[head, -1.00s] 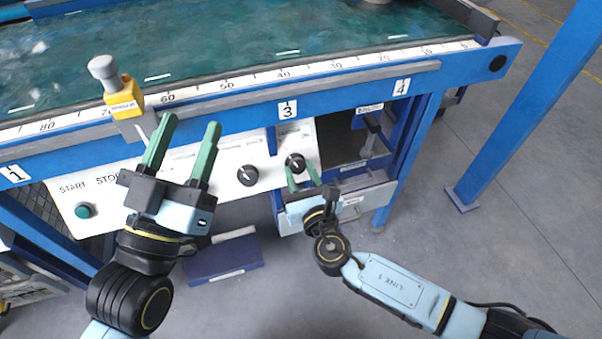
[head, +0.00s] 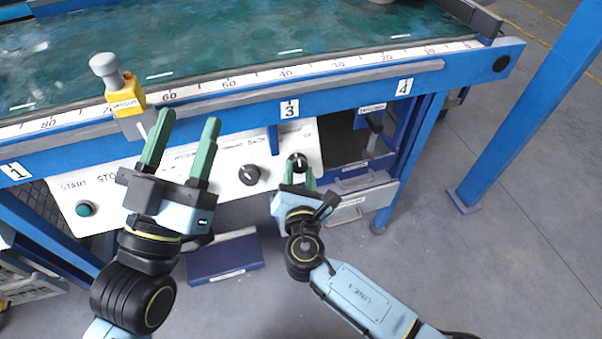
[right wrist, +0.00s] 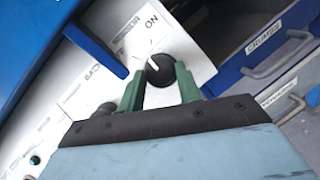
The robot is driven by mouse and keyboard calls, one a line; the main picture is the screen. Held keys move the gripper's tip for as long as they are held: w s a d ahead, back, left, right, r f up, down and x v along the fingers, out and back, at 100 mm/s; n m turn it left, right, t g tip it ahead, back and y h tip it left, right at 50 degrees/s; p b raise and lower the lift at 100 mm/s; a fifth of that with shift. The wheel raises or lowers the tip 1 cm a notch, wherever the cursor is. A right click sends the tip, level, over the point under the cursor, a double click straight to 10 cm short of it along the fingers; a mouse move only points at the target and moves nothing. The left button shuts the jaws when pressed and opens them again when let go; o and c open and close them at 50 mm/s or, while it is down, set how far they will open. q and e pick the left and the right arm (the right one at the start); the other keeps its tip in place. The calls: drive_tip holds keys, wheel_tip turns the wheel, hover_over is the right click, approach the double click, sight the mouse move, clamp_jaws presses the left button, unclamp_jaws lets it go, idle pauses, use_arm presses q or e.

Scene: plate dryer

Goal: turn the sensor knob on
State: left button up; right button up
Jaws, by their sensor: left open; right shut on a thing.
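The sensor knob (head: 297,160) is a round black dial with a white mark, at the right end of the white control panel (head: 222,178). In the right wrist view the knob (right wrist: 160,70) lies between the green fingertips of my right gripper (right wrist: 161,74), which is shut on it. The word ON is printed above the knob there, and the white mark faces up and left. In the head view my right gripper (head: 299,169) reaches the knob from below. My left gripper (head: 190,120) is open and empty in front of the panel's left half.
A second black knob (head: 249,175) and a green start button (head: 84,209) are on the same panel. A blue beam with a ruler (head: 285,73) runs above it, carrying a yellow slider (head: 125,97). Drawers (head: 362,195) stand to the right.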

drive_tip(key=shift+a+r+m+g+h, duration=0.1)
drive_tip(key=shift+a+m+g+h, duration=0.15)
drive_tip(key=shift+m+h, duration=0.65)
drive_tip(key=shift+m, duration=0.9)
drive_tip(key=shift+r+m+g+h+p, duration=0.1)
drive_tip(key=shift+m+g+h+p, duration=0.4)
drive_tip(key=shift+m, duration=0.6)
use_arm(q)
drive_tip(key=shift+w+a+f+g+y+p, duration=0.1)
drive_tip(key=shift+w+f+g+y, duration=0.2)
drive_tip(key=shift+f+g, duration=0.5)
drive_tip(key=shift+w+a+f+g+y+p, duration=0.1)
drive_tip(key=shift+w+f+g+y, duration=0.15)
drive_tip(key=shift+f+g, duration=0.55)
drive_tip(key=shift+w+f+g+y+p, duration=0.1)
drive_tip(key=shift+w+f+g+y, duration=0.25)
drive_tip(key=shift+f, duration=0.8)
use_arm(e)
drive_tip(key=shift+a+m+g+h, duration=0.1)
drive_tip(key=shift+m+g+h, duration=0.25)
drive_tip(key=shift+m, duration=0.55)
drive_tip(key=o, duration=1)
